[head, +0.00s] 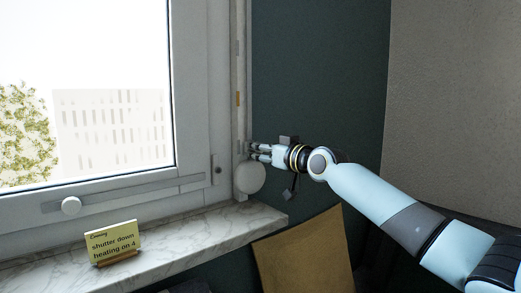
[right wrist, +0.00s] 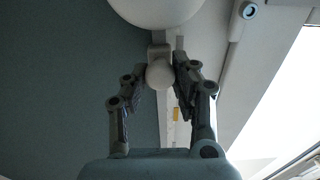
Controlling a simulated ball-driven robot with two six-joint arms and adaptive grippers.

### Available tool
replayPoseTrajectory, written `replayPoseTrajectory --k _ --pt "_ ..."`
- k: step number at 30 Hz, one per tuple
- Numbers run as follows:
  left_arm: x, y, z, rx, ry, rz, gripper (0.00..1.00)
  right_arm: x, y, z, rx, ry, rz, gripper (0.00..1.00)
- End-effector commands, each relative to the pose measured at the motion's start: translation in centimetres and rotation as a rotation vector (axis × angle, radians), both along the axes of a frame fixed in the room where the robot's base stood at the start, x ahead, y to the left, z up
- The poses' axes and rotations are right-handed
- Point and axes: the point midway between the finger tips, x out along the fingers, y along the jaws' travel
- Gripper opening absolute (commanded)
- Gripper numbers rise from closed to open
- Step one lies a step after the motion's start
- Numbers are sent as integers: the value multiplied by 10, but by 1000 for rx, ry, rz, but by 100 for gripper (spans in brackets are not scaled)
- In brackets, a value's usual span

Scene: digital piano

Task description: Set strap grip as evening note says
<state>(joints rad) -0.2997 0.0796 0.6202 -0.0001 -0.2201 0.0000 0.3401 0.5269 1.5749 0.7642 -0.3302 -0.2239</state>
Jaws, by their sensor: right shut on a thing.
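The note (head: 113,242) is a yellow card on the sill at the lower left. It reads "shutter down heating on 4" under a small heading that is hard to read. The pale strap (head: 238,75) runs upright beside the window frame, with an orange-yellow mark on it. The strap grip (right wrist: 160,74), a small pale knob, lies between the fingers of my right gripper (head: 251,151) in the right wrist view; the fingers are shut on it. In the head view they mostly hide it, just above the round white strap housing (head: 250,177). My left gripper is out of view.
A brown panel (head: 305,255) stands below my right arm. The dark wall behind is mostly bare.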

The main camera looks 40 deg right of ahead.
Motion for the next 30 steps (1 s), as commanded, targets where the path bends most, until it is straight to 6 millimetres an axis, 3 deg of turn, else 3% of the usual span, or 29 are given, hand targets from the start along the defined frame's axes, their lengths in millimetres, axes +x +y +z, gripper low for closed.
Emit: replayPoseTrajectory --k 5,8,21,30 --pt "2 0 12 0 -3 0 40 0 0 17 -1 -2 0 0" --pt "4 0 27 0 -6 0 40 0 0 38 -3 -4 0 0" --pt "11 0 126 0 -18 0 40 0 0 178 -3 -12 1 0" --pt "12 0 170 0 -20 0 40 0 0 244 -2 -9 1 0"
